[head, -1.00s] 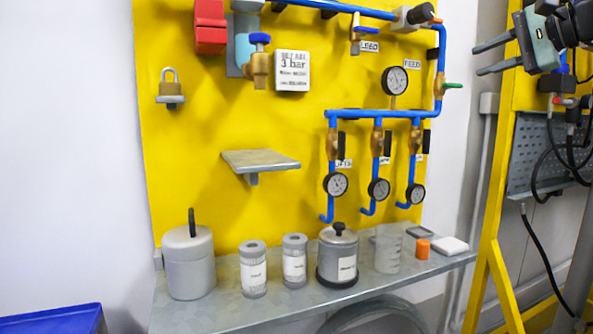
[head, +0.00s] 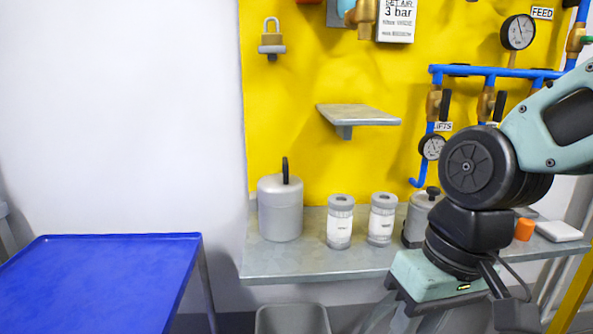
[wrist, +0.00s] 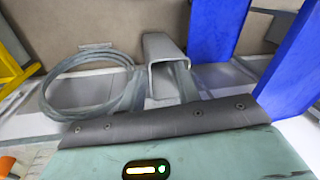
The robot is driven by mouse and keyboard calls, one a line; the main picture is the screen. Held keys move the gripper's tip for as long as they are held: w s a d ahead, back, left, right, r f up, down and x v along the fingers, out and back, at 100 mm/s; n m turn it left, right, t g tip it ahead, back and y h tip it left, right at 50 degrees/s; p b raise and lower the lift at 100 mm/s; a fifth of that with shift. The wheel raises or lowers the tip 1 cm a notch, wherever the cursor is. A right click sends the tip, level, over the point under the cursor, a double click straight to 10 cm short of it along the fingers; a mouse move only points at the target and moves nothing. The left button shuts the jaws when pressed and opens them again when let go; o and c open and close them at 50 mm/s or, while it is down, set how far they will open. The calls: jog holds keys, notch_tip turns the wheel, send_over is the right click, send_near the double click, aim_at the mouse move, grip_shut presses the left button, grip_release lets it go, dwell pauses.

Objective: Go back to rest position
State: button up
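In the head view my arm is folded at the right, in front of the bench. The teal hand of my gripper (head: 392,318) is low, over the bench's front edge, pointing down. Two grey fingers show apart below it, cut by the picture's bottom edge, with nothing seen between them.
A steel bench (head: 300,265) bears a grey lidded pot (head: 280,212), two labelled canisters (head: 340,225), a knobbed pot (head: 418,215) and an orange cap (head: 524,229). A blue table (head: 100,270) stands left. A grey bin (wrist: 160,55) and coiled hose (wrist: 75,90) are below.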

jog(key=s+f+n+h, duration=0.2)
jog(key=s+f+n, duration=0.25)
jog(key=s, duration=0.25)
notch_tip(320, 180, up, 14)
jog(key=p, duration=1.3)
jog(key=shift+w, duration=0.25)
